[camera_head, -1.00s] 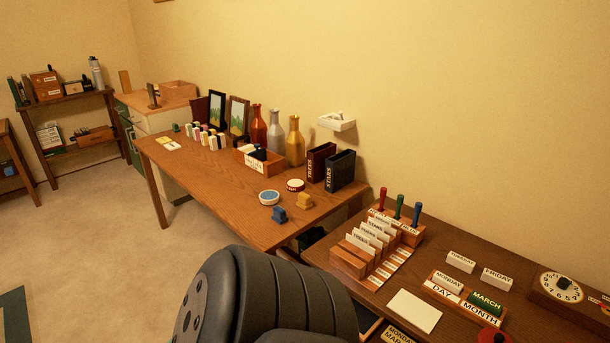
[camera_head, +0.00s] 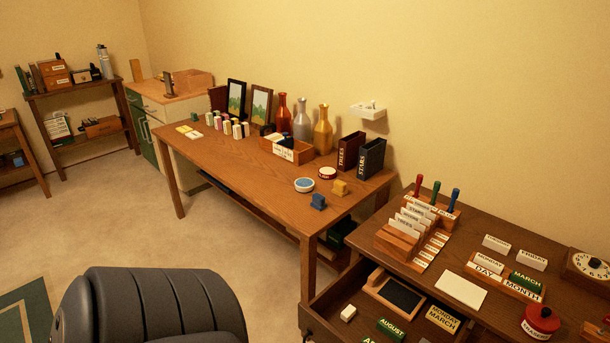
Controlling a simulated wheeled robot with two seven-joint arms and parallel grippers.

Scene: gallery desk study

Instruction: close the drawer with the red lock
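An open drawer (camera_head: 320,318) sticks out from under the dark desk at the lower right. The drawer's front runs down to the bottom edge of the picture, partly cut off. No red lock can be made out on it. Neither of my grippers is in view.
The dark desk (camera_head: 478,224) carries a card rack (camera_head: 402,240), day and month blocks, a white card (camera_head: 461,291) and a red round object (camera_head: 540,321). A brown table (camera_head: 240,165) stands behind, left.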

